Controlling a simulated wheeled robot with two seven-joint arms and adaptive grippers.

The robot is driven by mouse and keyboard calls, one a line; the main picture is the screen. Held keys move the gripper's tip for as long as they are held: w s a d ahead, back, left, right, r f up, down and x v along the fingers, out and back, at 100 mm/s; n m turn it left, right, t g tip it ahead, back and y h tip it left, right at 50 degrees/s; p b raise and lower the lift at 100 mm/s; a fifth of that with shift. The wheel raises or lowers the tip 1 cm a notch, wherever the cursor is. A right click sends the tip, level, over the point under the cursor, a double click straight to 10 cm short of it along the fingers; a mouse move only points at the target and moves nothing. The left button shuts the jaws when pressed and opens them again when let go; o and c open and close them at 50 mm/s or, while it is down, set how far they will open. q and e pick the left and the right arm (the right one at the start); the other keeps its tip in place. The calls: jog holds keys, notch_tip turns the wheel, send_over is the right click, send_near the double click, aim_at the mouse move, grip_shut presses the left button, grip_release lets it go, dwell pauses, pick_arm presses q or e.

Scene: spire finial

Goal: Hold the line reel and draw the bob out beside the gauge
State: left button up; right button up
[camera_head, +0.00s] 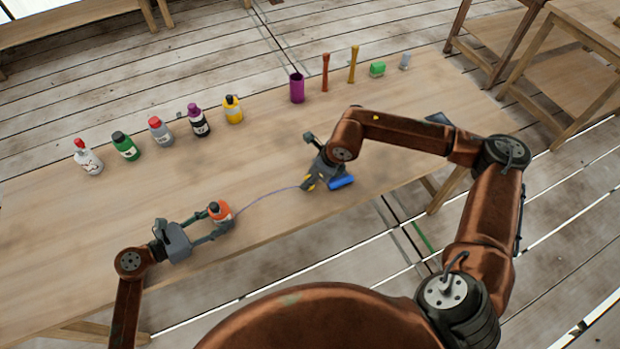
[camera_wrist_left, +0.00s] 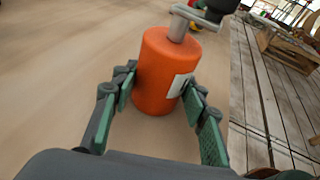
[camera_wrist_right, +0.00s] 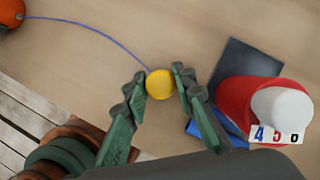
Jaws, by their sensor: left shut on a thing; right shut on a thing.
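The orange line reel (camera_head: 222,213) stands upright near the table's front edge. My left gripper (camera_head: 217,225) is shut around it; the left wrist view shows the reel (camera_wrist_left: 160,75) between both fingers. A thin blue line (camera_wrist_right: 100,29) curves across from the reel to the yellow bob (camera_wrist_right: 160,84). My right gripper (camera_wrist_right: 160,86) is shut on the bob, close over the table. Just right of it is a red piece with a white top (camera_wrist_right: 282,112) and the digits 4 5 0, apparently the gauge. In the head view my right arm hides most of it.
Several bottles (camera_head: 160,131) stand in a row at the back left. A blue part (camera_head: 341,183) shows beside my right gripper. The table's middle is clear.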

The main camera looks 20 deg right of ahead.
jog(key=shift+f, duration=0.35)
dwell(0.8)
jog(key=o, duration=1)
jog(key=v, duration=1.2)
pick_arm(q)
jog(key=o, duration=0.9)
jog(key=shift+o, duration=0.2)
